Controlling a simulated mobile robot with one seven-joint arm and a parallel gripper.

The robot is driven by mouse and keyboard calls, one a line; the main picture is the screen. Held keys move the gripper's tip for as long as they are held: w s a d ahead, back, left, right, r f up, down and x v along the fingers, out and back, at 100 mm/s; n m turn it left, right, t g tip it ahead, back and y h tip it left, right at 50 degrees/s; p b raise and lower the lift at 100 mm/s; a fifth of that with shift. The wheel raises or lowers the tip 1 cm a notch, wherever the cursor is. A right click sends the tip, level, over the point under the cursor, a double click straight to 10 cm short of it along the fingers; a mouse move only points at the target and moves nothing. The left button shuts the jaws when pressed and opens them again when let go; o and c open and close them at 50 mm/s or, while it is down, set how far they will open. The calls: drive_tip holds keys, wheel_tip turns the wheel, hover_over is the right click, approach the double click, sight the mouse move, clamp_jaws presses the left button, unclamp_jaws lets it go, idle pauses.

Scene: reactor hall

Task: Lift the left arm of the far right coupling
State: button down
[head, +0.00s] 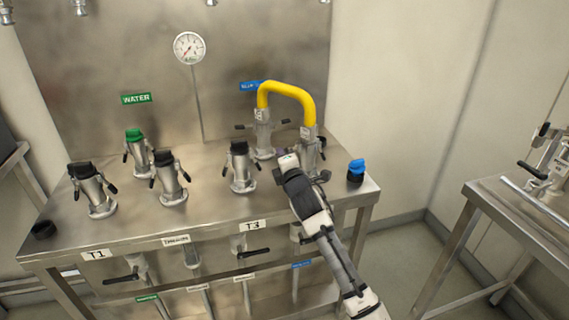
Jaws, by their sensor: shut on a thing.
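The far right coupling (309,149) stands upright near the right end of the steel bench. One end of a yellow bent hose (287,88) sits on top of it. My gripper (289,160) is at the coupling's left side, reaching in from the front. It is shut on the coupling's left arm, which is mostly hidden by the gripper. A dark arm on the coupling's right side shows only in part. The hose's other end sits on the coupling behind and to the left (263,138), whose two arms stick out sideways.
Several capped couplings stand on the left, one with a green cap (134,134) and one with a black cap (239,147) near my gripper. A blue cap (356,170) lies at the bench's right end. A second table (520,204) stands at the right, across a floor gap.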

drive_tip(key=shift+a+r+m, duration=0.1)
drive_tip(key=shift+r+m, duration=0.4)
drive_tip(key=shift+m, duration=0.45)
drive_tip(key=shift+r+m, duration=0.45)
drive_tip(key=shift+m, duration=0.5)
drive_tip(key=shift+r, duration=0.1)
drive_tip(key=c, duration=1.8)
unclamp_jaws()
drive_tip(key=shift+b, duration=0.3)
drive_tip(key=shift+b+v, duration=1.95)
drive_tip(key=shift+v, duration=5)
